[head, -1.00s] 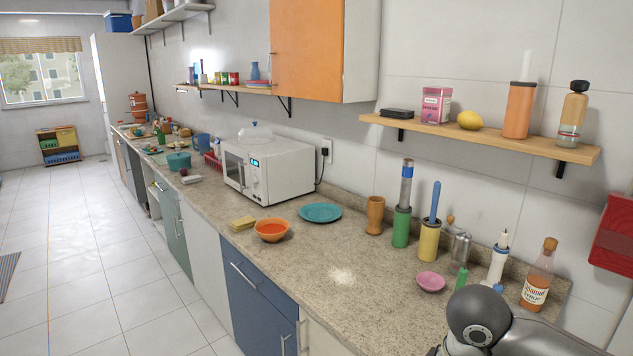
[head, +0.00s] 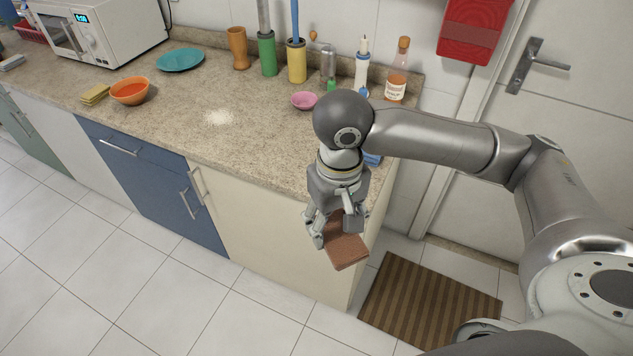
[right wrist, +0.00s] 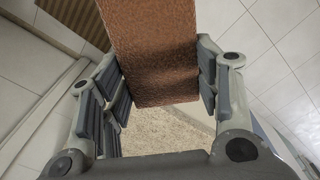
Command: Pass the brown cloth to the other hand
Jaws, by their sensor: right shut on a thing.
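The brown cloth (head: 345,248) is a folded, flat reddish-brown piece. My right gripper (head: 333,233) is shut on it and holds it in the air in front of the counter's near right corner, over the floor. In the right wrist view the brown cloth (right wrist: 155,50) lies between the two fingers of the right gripper (right wrist: 160,85), with its far part running out of the top of the picture. My left gripper is in neither view now.
The speckled counter (head: 255,130) carries a pink bowl (head: 304,100), a syrup bottle (head: 397,75), an orange bowl (head: 130,91) and a yellow sponge (head: 95,95). A striped mat (head: 425,300) lies on the floor by the door. The tiled floor (head: 130,290) at left is clear.

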